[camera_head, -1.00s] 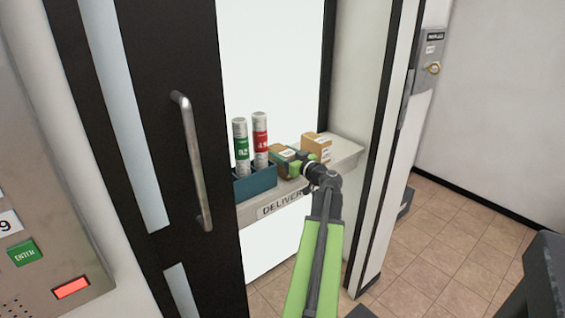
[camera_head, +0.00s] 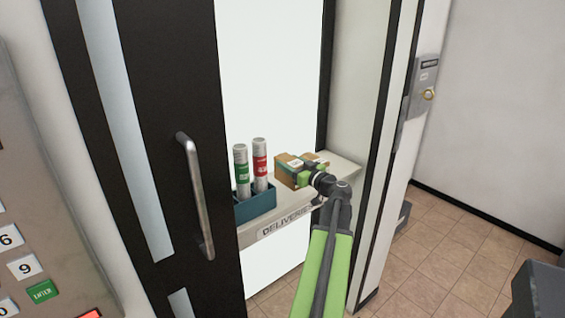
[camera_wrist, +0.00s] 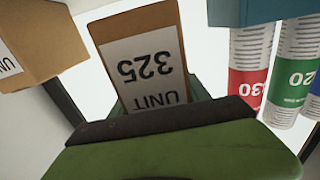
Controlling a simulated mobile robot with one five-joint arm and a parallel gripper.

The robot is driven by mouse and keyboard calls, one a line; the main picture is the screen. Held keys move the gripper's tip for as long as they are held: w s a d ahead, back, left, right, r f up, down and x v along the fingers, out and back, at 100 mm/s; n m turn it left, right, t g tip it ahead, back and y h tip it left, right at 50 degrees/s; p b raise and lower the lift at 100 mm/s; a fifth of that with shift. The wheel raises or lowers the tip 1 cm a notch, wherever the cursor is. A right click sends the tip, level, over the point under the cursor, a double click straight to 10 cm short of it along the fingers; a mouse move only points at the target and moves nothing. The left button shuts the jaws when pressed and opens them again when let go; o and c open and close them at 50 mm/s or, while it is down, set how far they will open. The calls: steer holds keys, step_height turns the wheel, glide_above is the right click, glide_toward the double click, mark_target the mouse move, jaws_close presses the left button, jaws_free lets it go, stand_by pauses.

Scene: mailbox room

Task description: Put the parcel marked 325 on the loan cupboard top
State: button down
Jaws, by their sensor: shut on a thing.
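The parcel marked 325 (camera_wrist: 145,65) is a brown box with a white label reading UNIT 325, upside down in the wrist view. My gripper (camera_wrist: 165,125) is shut on it. In the head view my gripper (camera_head: 304,175) has green fingers and is at the deliveries shelf (camera_head: 262,236), with the held parcel (camera_head: 284,167) at its left. The held parcel looks slightly above the shelf, but the gap is unclear. No loan cupboard can be made out.
Another brown parcel (camera_wrist: 38,45) is close beside the held one. Green-labelled (camera_head: 242,172) and red-labelled (camera_head: 260,166) tubes stand in a blue holder (camera_head: 256,204) to the left. A dark door with a handle (camera_head: 196,195) is nearer left. Tiled floor (camera_head: 440,240) shows at right.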

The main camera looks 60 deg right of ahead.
steer(key=s+r+p, duration=0.4)
steer(key=s+r, duration=0.1)
steer(key=s, duration=0.3)
steer(key=shift+s+d+r, duration=0.15)
steer(key=shift+s+d, duration=0.05)
steer(key=shift+d, duration=0.15)
